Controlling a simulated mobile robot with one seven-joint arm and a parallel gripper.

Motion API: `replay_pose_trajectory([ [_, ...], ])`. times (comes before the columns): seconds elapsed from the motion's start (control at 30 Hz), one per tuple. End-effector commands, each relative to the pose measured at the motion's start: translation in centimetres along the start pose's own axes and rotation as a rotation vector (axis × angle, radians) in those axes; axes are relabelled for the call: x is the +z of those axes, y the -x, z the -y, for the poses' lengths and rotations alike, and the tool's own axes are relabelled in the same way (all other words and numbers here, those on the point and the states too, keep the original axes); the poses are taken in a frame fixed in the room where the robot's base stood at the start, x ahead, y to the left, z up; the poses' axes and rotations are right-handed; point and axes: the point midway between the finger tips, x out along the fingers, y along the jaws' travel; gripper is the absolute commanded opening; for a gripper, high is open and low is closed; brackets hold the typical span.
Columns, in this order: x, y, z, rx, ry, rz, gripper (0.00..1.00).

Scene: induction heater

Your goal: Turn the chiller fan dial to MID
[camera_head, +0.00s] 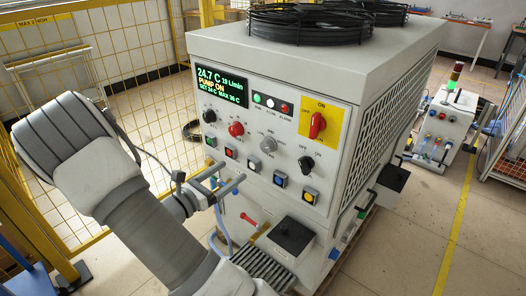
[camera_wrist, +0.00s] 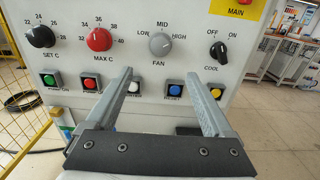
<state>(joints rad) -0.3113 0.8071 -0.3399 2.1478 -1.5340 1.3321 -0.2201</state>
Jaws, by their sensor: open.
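The fan dial is a round grey knob (camera_wrist: 160,44) on the chiller's front panel, with LOW at its left, MID above and HIGH at its right. I cannot tell which mark it points to. It also shows in the head view as a grey knob (camera_head: 268,145) in the middle of the dial row. My gripper (camera_wrist: 160,74) is open and empty, its two fingers reaching toward the panel just below the dial. In the head view my gripper (camera_head: 229,172) is in front of the panel, to the lower left of the dial, apart from it.
The red MAX C knob (camera_wrist: 99,39) and black SET C knob (camera_wrist: 40,36) are left of the dial; the black COOL knob (camera_wrist: 219,52) is right. Push buttons, including a blue one (camera_wrist: 174,90), line up below. A yellow mesh fence (camera_head: 135,60) stands left.

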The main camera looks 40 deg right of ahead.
Motion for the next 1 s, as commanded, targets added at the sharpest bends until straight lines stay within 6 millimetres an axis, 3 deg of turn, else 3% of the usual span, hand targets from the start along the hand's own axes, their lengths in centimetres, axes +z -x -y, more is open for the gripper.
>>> replay_pose_trajectory([
  [0.4,-0.2,-9.3,0.2,-0.006,-0.003,-0.001,0.86],
  [0.6,-0.2,-12.8,0.2,-0.005,-0.001,-0.002,0.86],
  [0.8,-0.1,-14.7,0.1,-0.003,-0.001,-0.002,0.86],
  [1.0,0.0,-15.1,0.1,-0.002,-0.001,-0.002,0.86],
])
